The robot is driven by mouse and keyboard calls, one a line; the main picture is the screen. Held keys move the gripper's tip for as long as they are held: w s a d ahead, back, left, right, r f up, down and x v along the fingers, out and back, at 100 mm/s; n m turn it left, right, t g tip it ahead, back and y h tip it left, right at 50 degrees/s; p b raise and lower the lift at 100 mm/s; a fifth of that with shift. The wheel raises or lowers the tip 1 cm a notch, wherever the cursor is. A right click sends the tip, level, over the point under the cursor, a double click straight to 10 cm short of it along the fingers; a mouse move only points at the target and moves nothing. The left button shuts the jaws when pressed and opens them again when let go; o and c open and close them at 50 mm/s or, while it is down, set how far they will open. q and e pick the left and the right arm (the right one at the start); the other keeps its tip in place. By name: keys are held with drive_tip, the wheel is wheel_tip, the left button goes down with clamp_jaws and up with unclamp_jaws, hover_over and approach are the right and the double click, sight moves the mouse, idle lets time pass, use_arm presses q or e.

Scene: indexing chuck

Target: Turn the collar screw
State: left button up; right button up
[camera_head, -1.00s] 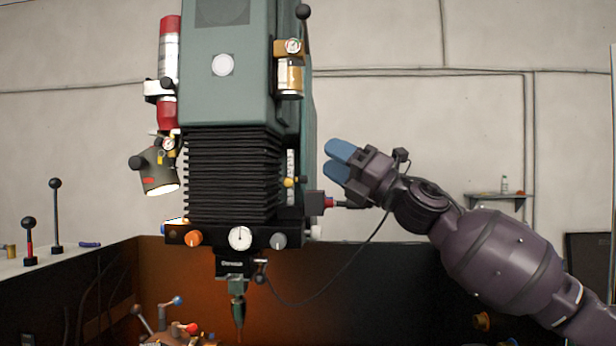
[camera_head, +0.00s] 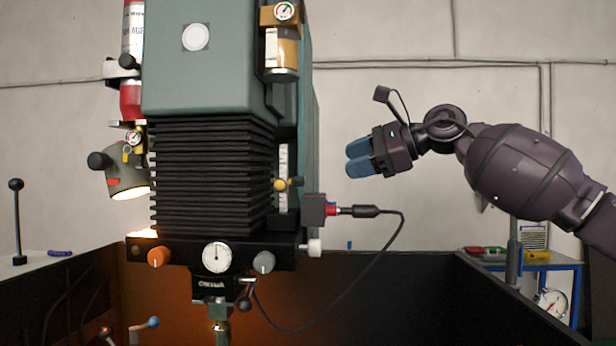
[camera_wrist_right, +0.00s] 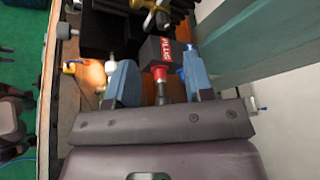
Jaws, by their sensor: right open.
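My right gripper (camera_head: 352,160) is open, with blue fingers pointing left toward the machine head (camera_head: 212,60). It is up and to the right of the red-collared cable connector (camera_head: 332,210), which plugs into a dark box (camera_head: 313,211) on the machine's side. In the right wrist view the red collar (camera_wrist_right: 160,74) shows between the two open fingers, with the box marked PLUG (camera_wrist_right: 166,50) beyond; nothing is gripped. Below the head, the spindle collar (camera_head: 215,283) carries a small dark knob (camera_head: 245,303). I cannot tell which part is the collar screw. My left gripper is not in view.
A black cable (camera_head: 385,245) hangs from the connector. A white knob (camera_head: 315,247) sticks out below it. Dark enclosure walls (camera_head: 440,295) surround the lower area. A blue shelf (camera_head: 540,262) stands at the right.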

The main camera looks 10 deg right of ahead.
sight(299, 182)
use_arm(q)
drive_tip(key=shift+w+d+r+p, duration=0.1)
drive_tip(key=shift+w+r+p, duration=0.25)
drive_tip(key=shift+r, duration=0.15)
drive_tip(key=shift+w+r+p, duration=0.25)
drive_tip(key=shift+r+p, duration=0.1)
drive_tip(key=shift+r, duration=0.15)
use_arm(e)
drive_tip(key=shift+w+d+f+x, duration=0.1)
drive_tip(key=shift+w+x, duration=0.05)
drive_tip(key=shift+x, duration=2.6)
drive_tip(key=shift+w+d+f+x, duration=0.1)
drive_tip(key=shift+x, duration=2.65)
